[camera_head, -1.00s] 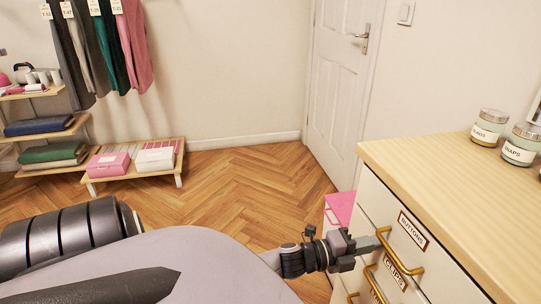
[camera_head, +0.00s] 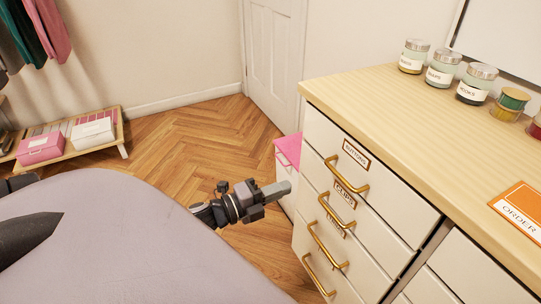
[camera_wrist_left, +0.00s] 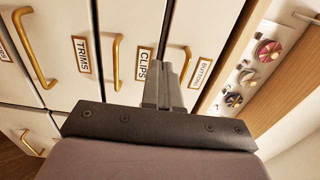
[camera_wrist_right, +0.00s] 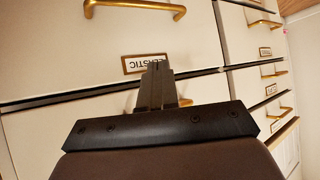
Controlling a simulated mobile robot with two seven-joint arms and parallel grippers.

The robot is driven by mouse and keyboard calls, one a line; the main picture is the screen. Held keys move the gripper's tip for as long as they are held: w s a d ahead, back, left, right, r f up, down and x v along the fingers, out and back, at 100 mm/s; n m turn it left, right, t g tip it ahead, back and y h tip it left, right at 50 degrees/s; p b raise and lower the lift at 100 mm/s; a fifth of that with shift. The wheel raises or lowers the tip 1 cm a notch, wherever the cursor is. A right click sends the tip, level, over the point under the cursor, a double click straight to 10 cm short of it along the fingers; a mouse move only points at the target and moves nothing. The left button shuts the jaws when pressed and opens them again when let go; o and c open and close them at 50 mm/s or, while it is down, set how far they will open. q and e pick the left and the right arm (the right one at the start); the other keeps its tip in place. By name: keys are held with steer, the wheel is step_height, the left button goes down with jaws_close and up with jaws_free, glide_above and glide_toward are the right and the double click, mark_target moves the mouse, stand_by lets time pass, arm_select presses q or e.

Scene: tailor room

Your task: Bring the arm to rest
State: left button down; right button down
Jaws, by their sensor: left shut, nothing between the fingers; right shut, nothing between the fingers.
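My left gripper (camera_head: 268,194) is shut and empty in the head view, in front of the drawer cabinet and apart from its handles. In the left wrist view its fingers (camera_wrist_left: 165,85) point at drawer fronts labelled trims, clips and buttons. My right gripper is outside the head view. In the right wrist view its fingers (camera_wrist_right: 158,80) are shut and empty, in front of a drawer with a label partly hidden by them. The drawers in view look closed.
The cabinet (camera_head: 400,110) fills the right side, with several jars (camera_head: 443,68) and an orange order book (camera_head: 522,208) on top. A pink-topped box (camera_head: 288,150) stands on the floor beside it. A low shelf (camera_head: 122,140) is at the left. Open wooden floor (camera_head: 190,135) lies between.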

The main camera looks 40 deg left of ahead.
arm_select(q)
steer(key=shift+v, duration=1.15)
